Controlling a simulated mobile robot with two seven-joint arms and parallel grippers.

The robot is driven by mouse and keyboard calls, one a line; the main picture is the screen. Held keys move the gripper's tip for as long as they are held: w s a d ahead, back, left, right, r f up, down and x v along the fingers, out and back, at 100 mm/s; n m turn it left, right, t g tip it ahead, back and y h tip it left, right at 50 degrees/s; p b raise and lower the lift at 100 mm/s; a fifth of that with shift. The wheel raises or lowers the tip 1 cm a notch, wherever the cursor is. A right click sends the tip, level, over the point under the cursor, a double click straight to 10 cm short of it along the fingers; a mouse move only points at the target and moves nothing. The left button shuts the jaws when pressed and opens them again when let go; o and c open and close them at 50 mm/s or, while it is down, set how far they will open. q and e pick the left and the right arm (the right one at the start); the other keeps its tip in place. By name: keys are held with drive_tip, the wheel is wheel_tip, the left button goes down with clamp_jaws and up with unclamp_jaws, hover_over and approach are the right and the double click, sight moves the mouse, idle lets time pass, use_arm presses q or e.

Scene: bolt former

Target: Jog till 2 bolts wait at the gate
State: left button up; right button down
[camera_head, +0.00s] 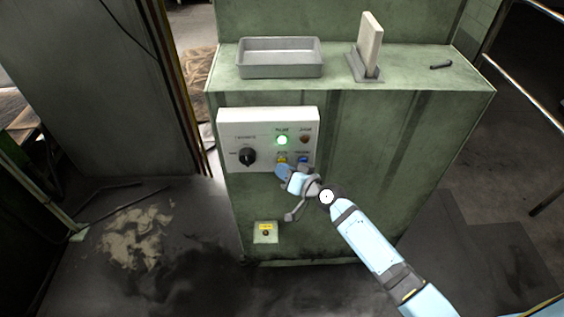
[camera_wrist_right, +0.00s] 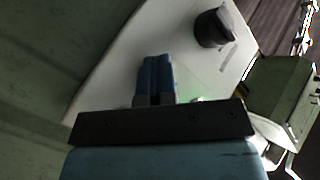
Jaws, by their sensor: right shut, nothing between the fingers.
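The white control panel (camera_head: 230,128) is on the front of the green machine (camera_head: 350,215). It carries a lit green lamp (camera_head: 282,140), an unlit brownish lamp (camera_head: 305,139), a black knob (camera_head: 246,157), a yellow button (camera_head: 282,159) and a blue button (camera_head: 303,159). My right gripper (camera_head: 283,171) is shut and empty, its tips just below or at the yellow button; I cannot tell whether they touch. The right wrist view shows the shut blue fingers (camera_wrist_right: 156,78) over the panel, with the knob (camera_wrist_right: 212,28) beyond. I cannot make out a gate or waiting bolts. My left gripper is out of view.
On the machine top are a grey metal tray (camera_head: 280,72), an upright pale plate in a grey stand (camera_head: 369,45) and a small dark rod-like piece (camera_head: 441,66). A yellow-labelled box (camera_head: 265,232) is low on the front. A metal rail (camera_head: 545,203) stands at right.

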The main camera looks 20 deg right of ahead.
drive_tip(key=shift+s+a, duration=0.2)
drive_tip(key=shift+s, duration=0.55)
drive_tip(key=s, duration=0.2)
drive_tip(key=s+a+p, duration=0.1)
drive_tip(key=s, duration=0.1)
drive_tip(key=shift+s+a, duration=0.2)
drive_tip(key=shift+s, duration=0.2)
drive_tip(key=s+d+f+n+g+h+p, duration=0.1)
drive_tip(key=s+f+n+h, duration=0.1)
drive_tip(key=s, duration=0.9)
drive_tip(key=s+d+f+n+g+h+p, duration=0.2)
drive_tip(key=s+f, duration=0.2)
drive_tip(key=s, duration=0.7)
drive_tip(key=shift+s+d+f+n+h, duration=0.2)
drive_tip(key=shift+s+f+n+h, duration=0.1)
drive_tip(key=shift+f+h, duration=0.1)
idle(3.8)
